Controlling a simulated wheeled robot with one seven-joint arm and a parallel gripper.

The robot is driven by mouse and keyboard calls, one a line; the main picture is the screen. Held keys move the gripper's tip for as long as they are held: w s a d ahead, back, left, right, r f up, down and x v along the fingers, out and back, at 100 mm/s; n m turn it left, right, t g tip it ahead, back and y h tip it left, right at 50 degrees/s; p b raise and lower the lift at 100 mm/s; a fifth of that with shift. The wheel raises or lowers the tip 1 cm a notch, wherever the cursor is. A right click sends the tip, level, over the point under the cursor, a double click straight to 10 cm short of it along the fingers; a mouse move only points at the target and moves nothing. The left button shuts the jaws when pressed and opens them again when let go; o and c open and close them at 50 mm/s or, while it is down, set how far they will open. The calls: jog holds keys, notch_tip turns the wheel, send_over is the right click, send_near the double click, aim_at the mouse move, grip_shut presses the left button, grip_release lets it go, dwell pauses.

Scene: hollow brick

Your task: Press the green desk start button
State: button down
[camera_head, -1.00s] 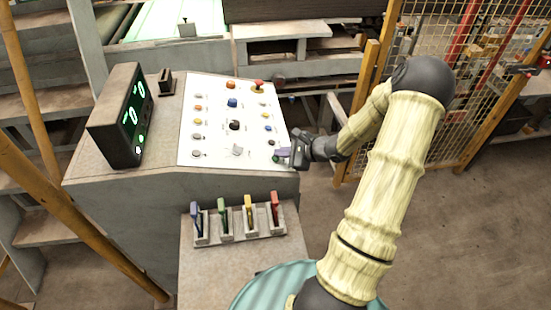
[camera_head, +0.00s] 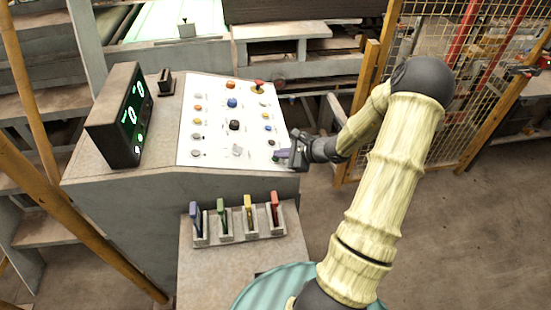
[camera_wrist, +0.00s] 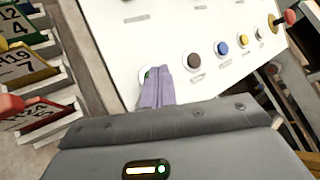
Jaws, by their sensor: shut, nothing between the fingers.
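The white button panel (camera_head: 212,120) lies on the sloping desk top, with rows of coloured buttons and knobs. My gripper (camera_head: 279,154) is at the panel's lower right corner, its fingers shut and empty. In the wrist view the closed purple-grey fingers (camera_wrist: 156,80) reach over the panel's edge. A small bit of the green button (camera_wrist: 147,72) shows right beside the fingertips; the rest is hidden behind them. I cannot tell whether the fingertips touch it or whether it is pressed down.
Black, blue and yellow buttons run in a row beside the fingers, with a red knob (camera_wrist: 289,17) at the end. A display box (camera_head: 118,115) stands left on the desk. Below the panel is a holder with several coloured tags (camera_head: 240,230). A mesh fence (camera_head: 430,100) stands right.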

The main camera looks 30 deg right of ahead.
jog(key=shift+f, duration=0.15)
dwell(0.6)
jog(key=shift+d+r+p, duration=0.15)
jog(key=shift+r+p, duration=0.2)
jog(key=shift+r, duration=0.45)
jog(key=r+p, duration=0.1)
jog(key=d+r+p, duration=0.1)
jog(key=r, duration=0.1)
jog(key=r+p, duration=0.1)
jog(key=shift+s+d+r+p, duration=0.15)
jog(key=shift+s+r+p, duration=0.1)
jog(key=shift+r+p, duration=0.15)
dwell(0.6)
